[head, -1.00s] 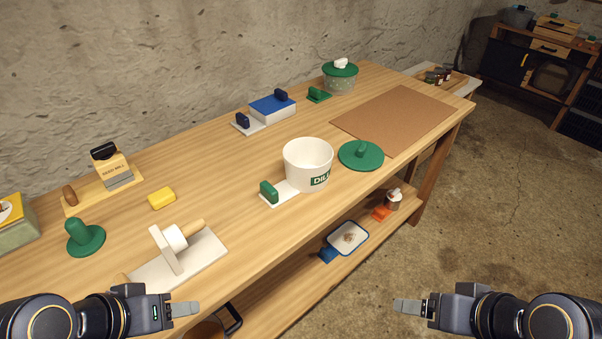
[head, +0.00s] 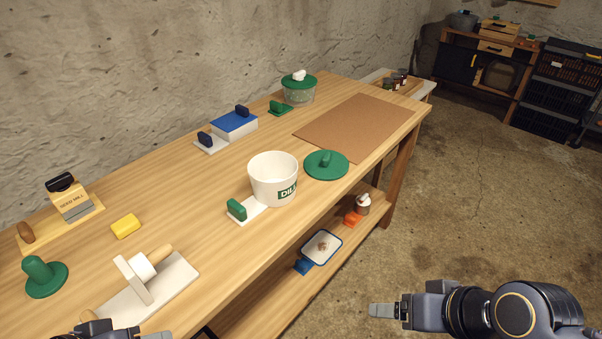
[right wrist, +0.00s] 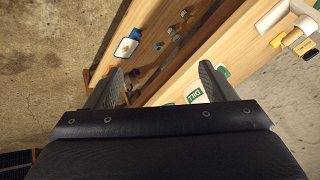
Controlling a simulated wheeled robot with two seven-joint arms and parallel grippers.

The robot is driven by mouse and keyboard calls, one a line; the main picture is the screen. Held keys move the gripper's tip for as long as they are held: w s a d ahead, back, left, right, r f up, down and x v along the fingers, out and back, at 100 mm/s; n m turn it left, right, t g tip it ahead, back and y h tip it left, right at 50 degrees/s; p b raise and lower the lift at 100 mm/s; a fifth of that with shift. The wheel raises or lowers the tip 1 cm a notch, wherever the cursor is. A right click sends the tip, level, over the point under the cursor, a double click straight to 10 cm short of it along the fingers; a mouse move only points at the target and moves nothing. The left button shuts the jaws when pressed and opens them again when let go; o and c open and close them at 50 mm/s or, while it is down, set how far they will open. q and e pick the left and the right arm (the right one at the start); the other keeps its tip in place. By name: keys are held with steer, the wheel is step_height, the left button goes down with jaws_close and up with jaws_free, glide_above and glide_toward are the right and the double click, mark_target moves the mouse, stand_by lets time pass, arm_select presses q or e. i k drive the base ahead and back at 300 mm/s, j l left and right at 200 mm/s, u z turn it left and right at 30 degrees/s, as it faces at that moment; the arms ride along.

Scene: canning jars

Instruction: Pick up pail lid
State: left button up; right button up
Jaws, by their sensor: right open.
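The pail lid, a flat green disc with an upright green grip (head: 326,165), lies on the workbench (head: 215,255) near its front edge. The white pail marked DILL (head: 272,180) stands just left of it, its top open. The pail also shows partly in the right wrist view (right wrist: 196,95). My right gripper (head: 383,311) is open and empty, out over the floor in front of the bench and well away from the lid. It also shows in the right wrist view (right wrist: 162,72). My left gripper (head: 150,337) is mostly cut off at the bottom edge.
A brown mat (head: 355,127) lies bare behind the lid. A green-lidded jar (head: 299,90) stands at the back. A blue-topped box (head: 234,124), seed mill (head: 72,200) and yellow block (head: 125,226) are further left. A lower shelf holds a blue-rimmed tray (head: 321,247). Floor at right is clear.

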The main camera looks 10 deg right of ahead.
mark_target(325, 164)
steer(key=l+u, duration=0.1)
steer(key=u, duration=0.25)
steer(key=i+l+u, duration=0.1)
steer(key=u, duration=0.3)
steer(key=l+u, duration=0.15)
steer(key=u, duration=0.2)
steer(key=l+u, duration=0.35)
steer(key=l, duration=0.4)
steer(key=l+u, duration=0.35)
steer(key=l, duration=0.85)
steer(key=k+l, duration=0.1)
steer(key=l, duration=0.3)
